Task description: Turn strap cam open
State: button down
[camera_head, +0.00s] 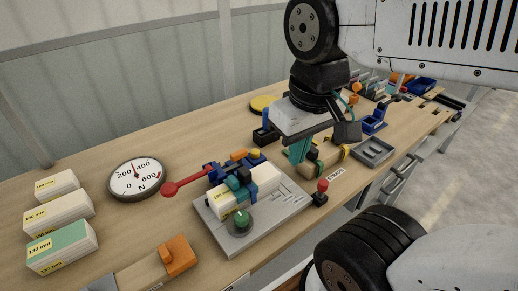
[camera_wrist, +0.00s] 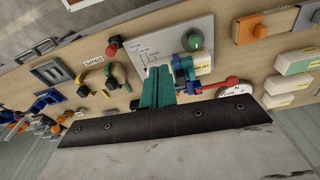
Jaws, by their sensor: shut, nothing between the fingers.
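My gripper (camera_head: 299,150) has teal fingers that are together, pointing down above the bench, right of the grey plate (camera_head: 268,220). In the wrist view, the fingers (camera_wrist: 157,75) overlap the plate's edge. Dark, teal and orange parts sit at the band, and a red ball-ended lever (camera_head: 187,185) reaches left from there. Which part is the strap cam is not certain. A green knob (camera_head: 241,220) stands at the plate's front. The wrist view also shows the lever (camera_wrist: 228,81).
A force dial (camera_head: 136,178) and several labelled blocks (camera_head: 60,212) stand left. A red-topped button (camera_head: 321,188) stands right of the plate. A grey tray (camera_head: 373,152) lies farther right. An orange clip (camera_head: 177,254) is in front.

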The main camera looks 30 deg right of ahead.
aim_at(238, 156)
jog(key=u, duration=0.05)
jog(key=k, duration=0.9)
jog(key=z, duration=0.75)
jog(key=i, duration=0.75)
jog(key=u, duration=1.35)
